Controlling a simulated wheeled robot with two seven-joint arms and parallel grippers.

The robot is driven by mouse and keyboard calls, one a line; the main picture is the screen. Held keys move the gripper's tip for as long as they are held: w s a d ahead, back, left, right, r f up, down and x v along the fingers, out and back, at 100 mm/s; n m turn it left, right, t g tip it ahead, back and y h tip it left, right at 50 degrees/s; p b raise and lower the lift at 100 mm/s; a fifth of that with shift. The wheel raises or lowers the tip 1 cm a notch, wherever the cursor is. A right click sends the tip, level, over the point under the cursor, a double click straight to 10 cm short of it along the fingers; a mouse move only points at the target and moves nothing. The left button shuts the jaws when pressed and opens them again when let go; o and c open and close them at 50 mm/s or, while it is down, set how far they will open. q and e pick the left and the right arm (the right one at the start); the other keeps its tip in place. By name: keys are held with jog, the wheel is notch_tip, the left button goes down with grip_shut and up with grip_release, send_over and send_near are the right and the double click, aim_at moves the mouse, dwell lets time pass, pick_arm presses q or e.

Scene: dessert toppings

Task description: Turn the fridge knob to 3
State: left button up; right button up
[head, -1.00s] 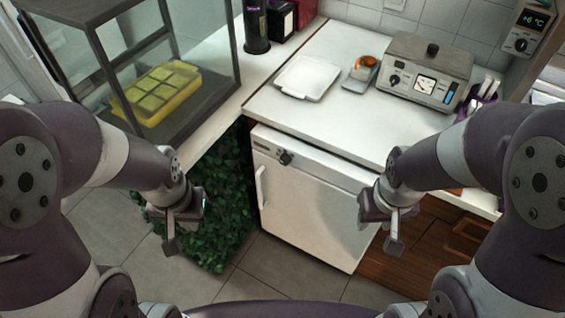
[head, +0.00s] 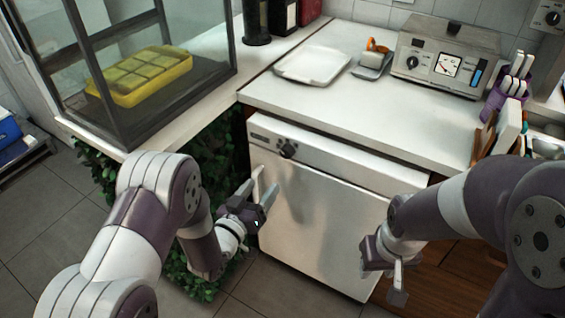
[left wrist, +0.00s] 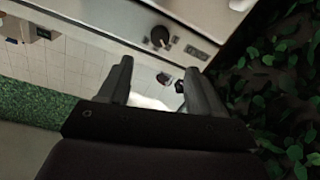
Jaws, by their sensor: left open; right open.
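The white fridge (head: 330,215) stands under the counter. Its dark round knob (head: 287,151) is on the top front strip, right of a small label plate. The numbers around the knob are too small to read, so its setting cannot be told. My left gripper (head: 258,190) is open and empty in front of the fridge's upper left, below the knob and apart from it. In the left wrist view the knob (left wrist: 160,37) lies beyond the two spread fingers. My right gripper (head: 384,270) is open and empty in front of the fridge's lower right.
The counter (head: 300,92) above holds a white tray (head: 312,64) and a grey appliance with a dial (head: 445,62). A glass case (head: 150,60) with a yellow mould stands at left. Leafy greenery (head: 100,172) borders the fridge's left side.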

aim_at(285, 154)
pick_arm(q)
jog(key=b+x, duration=0.1)
jog(key=x, duration=1.1)
jog(key=shift+w+d+r+b, duration=0.1)
jog(key=shift+w+r+b, duration=0.1)
jog(key=shift+w+b, duration=0.15)
jog(key=c, duration=1)
